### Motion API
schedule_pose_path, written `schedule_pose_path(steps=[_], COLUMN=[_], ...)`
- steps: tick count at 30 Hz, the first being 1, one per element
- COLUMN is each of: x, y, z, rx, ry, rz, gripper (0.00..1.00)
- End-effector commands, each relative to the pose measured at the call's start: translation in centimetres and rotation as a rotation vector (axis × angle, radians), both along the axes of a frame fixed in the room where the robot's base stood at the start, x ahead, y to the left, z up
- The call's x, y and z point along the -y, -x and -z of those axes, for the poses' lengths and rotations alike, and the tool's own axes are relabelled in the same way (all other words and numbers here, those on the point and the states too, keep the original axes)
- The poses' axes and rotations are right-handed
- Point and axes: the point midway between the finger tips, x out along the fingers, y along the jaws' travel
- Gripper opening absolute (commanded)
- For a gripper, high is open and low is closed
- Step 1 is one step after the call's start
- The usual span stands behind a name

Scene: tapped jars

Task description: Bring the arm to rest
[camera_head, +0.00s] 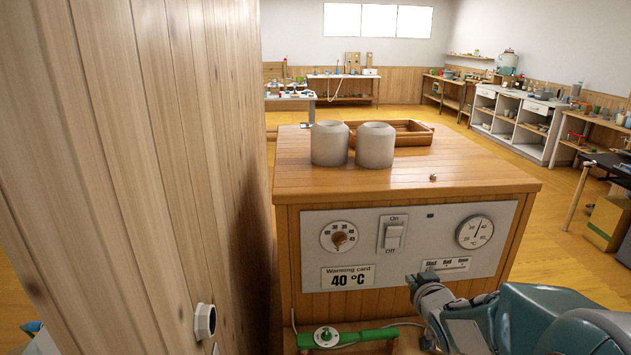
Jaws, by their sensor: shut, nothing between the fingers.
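My arm (545,315) reaches in from the lower right. My gripper (420,279) is at its end, in front of the lower right part of the wooden cabinet's control panel (310,245). The gripper is shut and holds nothing. Whether it touches the panel cannot be told. Two pale grey jars (329,146) (375,146) stand upright side by side on the cabinet top (450,180), apart from the gripper.
A wooden tray (415,132) lies behind the jars, and a small knob (433,177) is near the top's front edge. A green bar (365,336) is low in front. A wooden wall (130,150) blocks the left. Open floor (560,260) lies right.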

Motion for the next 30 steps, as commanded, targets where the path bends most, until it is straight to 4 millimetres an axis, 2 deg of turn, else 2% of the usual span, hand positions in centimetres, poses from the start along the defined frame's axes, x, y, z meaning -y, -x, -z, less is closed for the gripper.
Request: schedule_pose_path(steps=[1, 3, 9, 15, 21, 25, 30], x=[-0.5, -1.0, -3.1, -6.2, -9.4, -10.4, -10.6], y=[0.9, 2.5, 8.2, 15.5, 22.7, 25.2, 25.7], z=[-1.1, -2.1, -4.1, -4.9, -4.9, -4.7, -4.7], rx=[-0.023, -0.080, -0.259, -0.452, -0.629, -0.694, -0.710], ry=[0.017, 0.035, 0.045, 0.015, -0.025, -0.039, -0.041], rz=[0.016, 0.048, 0.105, 0.091, 0.017, -0.021, -0.030], gripper=[0.00, 0.00, 0.00, 0.00, 0.00, 0.00, 0.00])
